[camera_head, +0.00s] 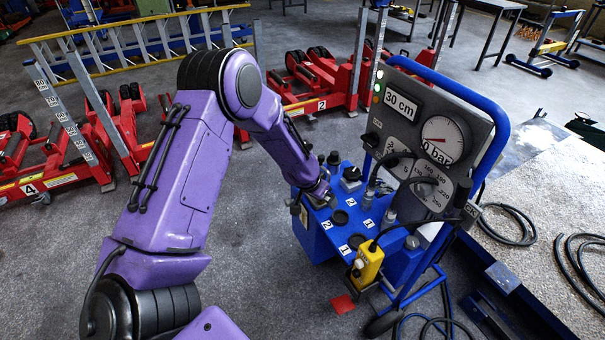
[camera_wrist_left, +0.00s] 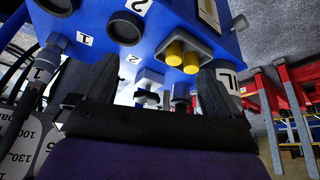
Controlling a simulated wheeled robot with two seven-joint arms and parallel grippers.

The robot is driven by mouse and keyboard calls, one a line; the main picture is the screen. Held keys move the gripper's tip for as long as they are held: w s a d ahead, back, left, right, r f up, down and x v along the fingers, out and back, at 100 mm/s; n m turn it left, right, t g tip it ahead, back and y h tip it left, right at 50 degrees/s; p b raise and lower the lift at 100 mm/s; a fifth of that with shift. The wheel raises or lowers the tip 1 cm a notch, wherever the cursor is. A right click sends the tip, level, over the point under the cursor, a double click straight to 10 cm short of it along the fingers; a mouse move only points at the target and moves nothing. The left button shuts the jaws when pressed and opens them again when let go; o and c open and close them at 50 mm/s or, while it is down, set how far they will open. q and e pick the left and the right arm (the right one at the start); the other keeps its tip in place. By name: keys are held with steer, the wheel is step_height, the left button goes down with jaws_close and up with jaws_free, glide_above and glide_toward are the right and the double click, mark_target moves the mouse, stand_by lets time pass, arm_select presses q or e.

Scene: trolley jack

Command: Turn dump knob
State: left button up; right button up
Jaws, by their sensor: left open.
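The blue pump unit (camera_head: 318,240) stands on the trolley, with black knobs, fittings and labels "1" and "2" on its top. My left gripper (camera_head: 324,196) reaches over its left part from the left; its fingers are too small there to make out. In the left wrist view, my left gripper (camera_wrist_left: 155,88) is open, with its two dark fingers apart above the blue top (camera_wrist_left: 165,20). A small black knob (camera_wrist_left: 147,98) on a pale plate shows between the fingers, with no clear contact. I cannot tell for certain which knob is the dump knob. My right gripper is not in view.
A grey gauge panel (camera_head: 408,120) reading "30 cm" and "0 bar" rises behind the unit. A yellow pendant (camera_head: 368,263) hangs at its front. Two yellow buttons (camera_wrist_left: 183,57) sit near the fingers. Red jacks (camera_head: 318,82) stand behind; hoses (camera_head: 510,225) lie right.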

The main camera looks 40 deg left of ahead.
arm_select(q)
steer(key=s+d+f+n+y+b, duration=0.1)
steer(key=s+d+f+n, duration=0.1)
steer(key=s+f, duration=0.9)
steer(key=shift+s+d+f+n+g+b, duration=0.25)
steer(key=shift+d+n+g+b, duration=0.15)
steer(key=shift+d, duration=0.35)
